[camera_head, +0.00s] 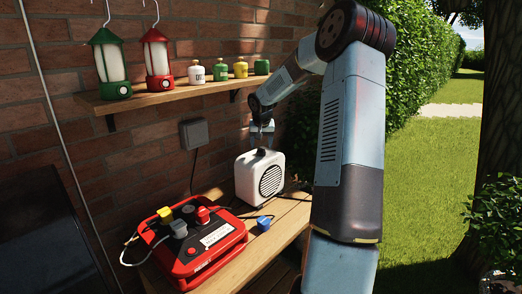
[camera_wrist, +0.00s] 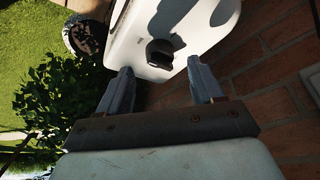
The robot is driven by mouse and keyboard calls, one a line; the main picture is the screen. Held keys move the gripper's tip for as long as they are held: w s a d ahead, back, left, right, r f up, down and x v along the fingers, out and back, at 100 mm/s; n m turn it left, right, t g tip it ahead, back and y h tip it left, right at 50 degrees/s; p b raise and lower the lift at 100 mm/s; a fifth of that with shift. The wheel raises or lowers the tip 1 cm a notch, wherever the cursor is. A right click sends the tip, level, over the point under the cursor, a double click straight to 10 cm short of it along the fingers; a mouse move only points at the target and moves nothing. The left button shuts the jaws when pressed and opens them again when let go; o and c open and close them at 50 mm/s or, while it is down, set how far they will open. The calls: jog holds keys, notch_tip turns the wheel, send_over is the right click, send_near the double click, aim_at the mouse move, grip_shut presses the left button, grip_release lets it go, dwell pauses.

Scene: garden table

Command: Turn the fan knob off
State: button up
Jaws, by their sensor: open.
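The fan is a small white box (camera_head: 246,178) with a round dark grille, standing on the wooden table against the brick wall. Its dark knob (camera_head: 261,151) sits on top. In the wrist view the white fan body (camera_wrist: 128,40) fills the upper middle, and the black knob (camera_wrist: 160,53) lies beyond the fingertips, roughly between them. My gripper (camera_head: 262,132) hangs above the fan, apart from the knob. In the wrist view its two fingers (camera_wrist: 164,80) are spread open with nothing between them.
A red power box (camera_head: 190,262) with yellow, grey and red plugs sits on the table (camera_head: 262,262) left of the fan. A blue plug (camera_head: 264,223) lies near the fan. A shelf (camera_head: 160,96) above carries lanterns and several small canisters. A grey wall box (camera_head: 194,133) hangs behind.

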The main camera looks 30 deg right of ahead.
aim_at(261, 149)
jog(key=shift+x, duration=2)
jog(key=shift+d, duration=0.1)
jog(key=c, duration=1)
